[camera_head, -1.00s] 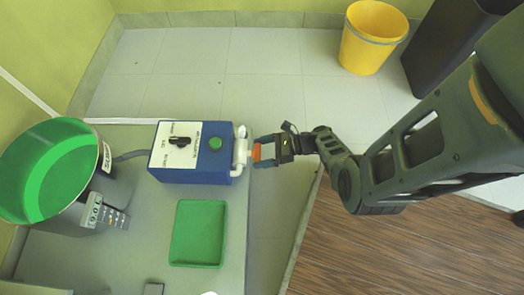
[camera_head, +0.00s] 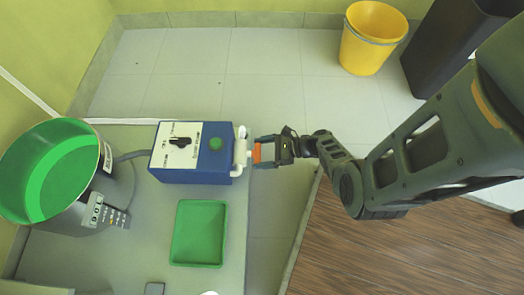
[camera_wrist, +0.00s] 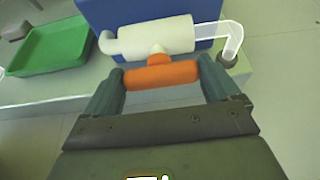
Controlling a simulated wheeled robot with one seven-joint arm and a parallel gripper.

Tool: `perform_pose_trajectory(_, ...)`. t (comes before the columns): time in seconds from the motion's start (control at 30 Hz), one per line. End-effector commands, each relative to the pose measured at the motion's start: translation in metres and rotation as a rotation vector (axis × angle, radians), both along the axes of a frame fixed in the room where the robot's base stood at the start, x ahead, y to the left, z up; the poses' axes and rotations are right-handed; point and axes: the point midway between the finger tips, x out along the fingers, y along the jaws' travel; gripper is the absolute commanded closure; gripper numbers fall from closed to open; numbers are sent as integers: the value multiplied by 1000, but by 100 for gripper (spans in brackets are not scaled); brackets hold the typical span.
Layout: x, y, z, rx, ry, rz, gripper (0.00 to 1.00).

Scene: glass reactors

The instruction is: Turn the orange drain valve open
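The orange drain valve (camera_wrist: 160,75) is a short bar on a white pipe fitting (camera_wrist: 155,38) at the right side of the blue control box (camera_head: 216,164). In the wrist view the bar lies crosswise between my two fingers, its ends at or very near their inner faces. My gripper (camera_head: 262,152) reaches the valve from the right in the head view. The fingers stand wide apart, one on each side of the orange bar. Whether they press on it or only surround it, I cannot tell.
A green tray (camera_head: 198,233) lies on the grey table (camera_head: 150,220) below the box. A metal pot with green inside (camera_head: 60,170) stands at the left. A yellow bucket (camera_head: 368,40) and a dark bin (camera_head: 440,50) are at upper right. The floor above the table is clear.

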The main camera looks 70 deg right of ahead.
Motion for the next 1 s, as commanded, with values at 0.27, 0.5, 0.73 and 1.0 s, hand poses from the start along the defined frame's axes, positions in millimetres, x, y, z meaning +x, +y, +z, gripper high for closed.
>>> perform_pose_trajectory(0.27,0,0,0,-1,0,0,0)
perform_pose_trajectory(0.5,-12,-5,8,-1,1,-2,0)
perform_pose_trajectory(0.73,-45,-17,23,-1,0,-3,0)
perform_pose_trajectory(1.0,-67,-24,30,-2,-1,1,0)
